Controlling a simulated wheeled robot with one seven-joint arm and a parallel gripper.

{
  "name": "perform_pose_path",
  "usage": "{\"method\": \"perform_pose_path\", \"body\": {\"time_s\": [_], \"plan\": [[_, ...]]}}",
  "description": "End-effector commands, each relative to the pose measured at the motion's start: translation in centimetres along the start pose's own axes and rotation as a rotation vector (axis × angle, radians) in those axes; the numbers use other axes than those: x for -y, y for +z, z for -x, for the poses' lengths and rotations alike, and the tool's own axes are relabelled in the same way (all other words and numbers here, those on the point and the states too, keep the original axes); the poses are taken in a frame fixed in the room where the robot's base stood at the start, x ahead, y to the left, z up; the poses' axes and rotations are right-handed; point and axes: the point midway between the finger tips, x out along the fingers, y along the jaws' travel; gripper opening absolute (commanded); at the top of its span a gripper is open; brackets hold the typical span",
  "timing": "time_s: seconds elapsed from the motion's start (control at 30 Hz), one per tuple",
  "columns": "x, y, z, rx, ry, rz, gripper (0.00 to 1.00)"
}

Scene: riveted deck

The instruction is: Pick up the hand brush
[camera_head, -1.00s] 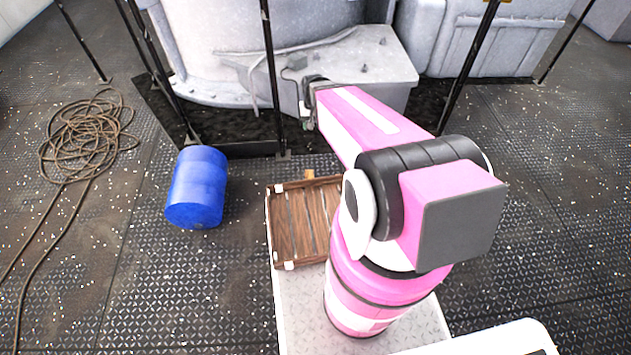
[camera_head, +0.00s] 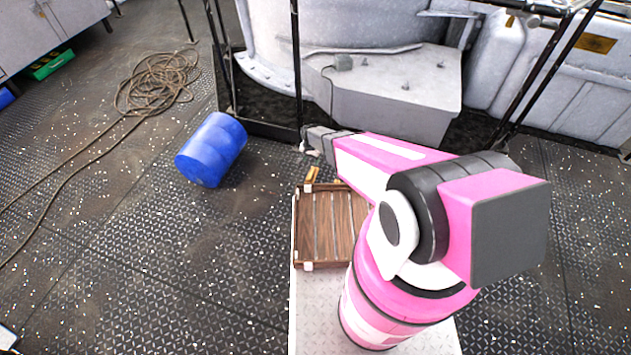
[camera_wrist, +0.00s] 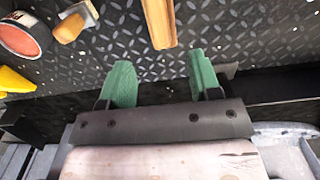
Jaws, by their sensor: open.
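A long light-brown wooden piece (camera_wrist: 160,22), which looks like the hand brush's handle, lies on the dark deck in the wrist view, cut off by the top edge; no bristles show. A small tan-orange piece (camera_head: 312,175) behind the crate in the head view may be the same thing. My gripper (camera_wrist: 160,68) is open and empty. Its two green fingers are spread, with the wooden piece beyond their tips and roughly in line with the gap, apart from them. In the head view my arm's end is small and its fingers are not clear.
In the wrist view, a can with a red-orange top (camera_wrist: 22,40), a wooden-ended item (camera_wrist: 72,26) and a yellow thing (camera_wrist: 14,82) lie at left. The head view shows a slatted wooden crate (camera_head: 330,225), a blue barrel (camera_head: 211,150), coiled rope (camera_head: 158,82) and black frame posts (camera_head: 296,75).

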Motion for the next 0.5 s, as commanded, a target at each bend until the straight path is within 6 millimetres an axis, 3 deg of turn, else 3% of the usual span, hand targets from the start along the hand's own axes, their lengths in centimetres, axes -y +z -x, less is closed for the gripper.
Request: {"method": "perform_pose_path", "body": {"time_s": [0.5], "plan": [[0.0,0.0,-5.6,0.000,0.000,-0.001,0.57]]}}
